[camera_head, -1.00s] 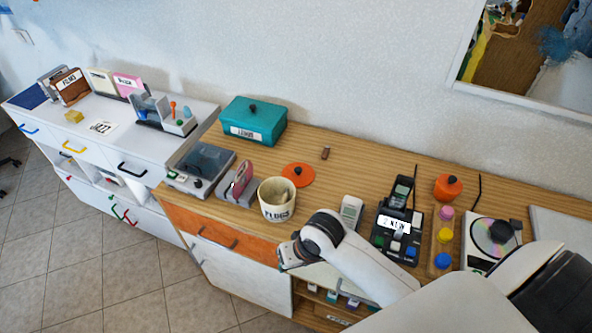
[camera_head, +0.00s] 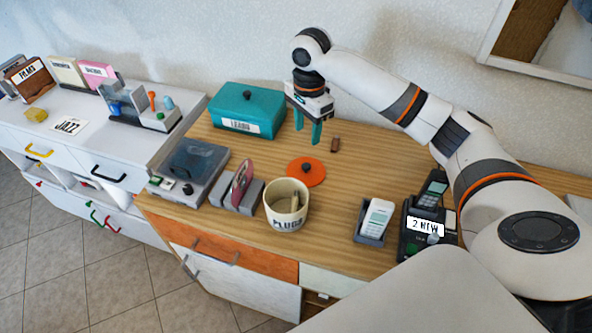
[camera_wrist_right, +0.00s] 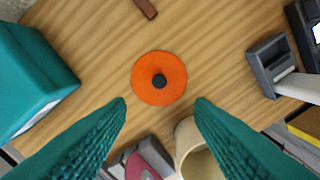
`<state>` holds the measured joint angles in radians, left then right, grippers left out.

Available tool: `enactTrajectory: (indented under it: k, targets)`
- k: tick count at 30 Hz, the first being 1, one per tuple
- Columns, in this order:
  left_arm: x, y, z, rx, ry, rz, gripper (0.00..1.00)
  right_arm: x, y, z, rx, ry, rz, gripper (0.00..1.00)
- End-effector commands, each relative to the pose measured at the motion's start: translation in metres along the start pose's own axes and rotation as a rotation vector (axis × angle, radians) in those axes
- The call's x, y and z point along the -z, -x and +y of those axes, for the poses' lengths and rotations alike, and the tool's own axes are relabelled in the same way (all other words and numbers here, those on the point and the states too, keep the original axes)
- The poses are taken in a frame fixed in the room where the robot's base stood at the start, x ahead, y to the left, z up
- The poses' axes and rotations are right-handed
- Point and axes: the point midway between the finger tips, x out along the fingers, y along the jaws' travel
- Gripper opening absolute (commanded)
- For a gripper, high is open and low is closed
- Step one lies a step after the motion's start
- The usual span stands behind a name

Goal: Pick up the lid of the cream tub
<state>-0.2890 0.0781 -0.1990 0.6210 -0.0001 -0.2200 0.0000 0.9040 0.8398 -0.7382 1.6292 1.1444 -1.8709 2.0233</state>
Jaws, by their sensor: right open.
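The lid (camera_head: 316,171) is a flat orange disc with a dark knob. It lies on the wooden counter just behind the cream tub (camera_head: 286,222), which is open and labelled PLUGS. In the right wrist view the lid (camera_wrist_right: 160,90) is near the middle, and the tub (camera_wrist_right: 194,150) shows partly at the bottom behind a finger. My right gripper (camera_head: 308,132) points down with teal fingers, open and empty, above the counter. In the wrist view its fingertips (camera_wrist_right: 161,105) are apart, one on each side below the lid. My left gripper is not in view.
A teal box (camera_head: 246,114) stands left of the right gripper. A small brown block (camera_head: 335,144) lies behind the lid. A pink disc in a grey stand (camera_head: 240,185) is left of the tub; a phone in a cradle (camera_head: 375,220) is to the right.

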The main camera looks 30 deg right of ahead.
Motion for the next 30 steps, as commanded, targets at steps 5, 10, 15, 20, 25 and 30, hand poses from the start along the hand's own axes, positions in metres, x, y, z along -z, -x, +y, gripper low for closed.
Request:
enactTrajectory:
  k: [5, 10, 15, 20, 25, 30]
  targets:
    - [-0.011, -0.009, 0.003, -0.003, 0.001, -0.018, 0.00, -0.002, -0.018, 0.000, 0.004, -0.013, -0.002, 0.48]
    - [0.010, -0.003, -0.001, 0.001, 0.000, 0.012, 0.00, -0.003, -0.046, 0.000, 0.004, -0.013, -0.002, 0.48]
    - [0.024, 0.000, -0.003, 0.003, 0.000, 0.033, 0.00, -0.002, -0.069, 0.000, 0.002, -0.012, -0.001, 0.48]
    - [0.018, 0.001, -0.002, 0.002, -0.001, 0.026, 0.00, -0.002, -0.079, 0.001, 0.001, -0.011, -0.002, 0.48]
    - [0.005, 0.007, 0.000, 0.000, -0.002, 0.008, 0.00, -0.004, -0.103, 0.003, 0.002, -0.011, -0.001, 0.48]
    - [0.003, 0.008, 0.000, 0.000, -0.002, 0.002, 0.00, -0.004, -0.123, 0.003, 0.000, -0.010, -0.001, 0.48]
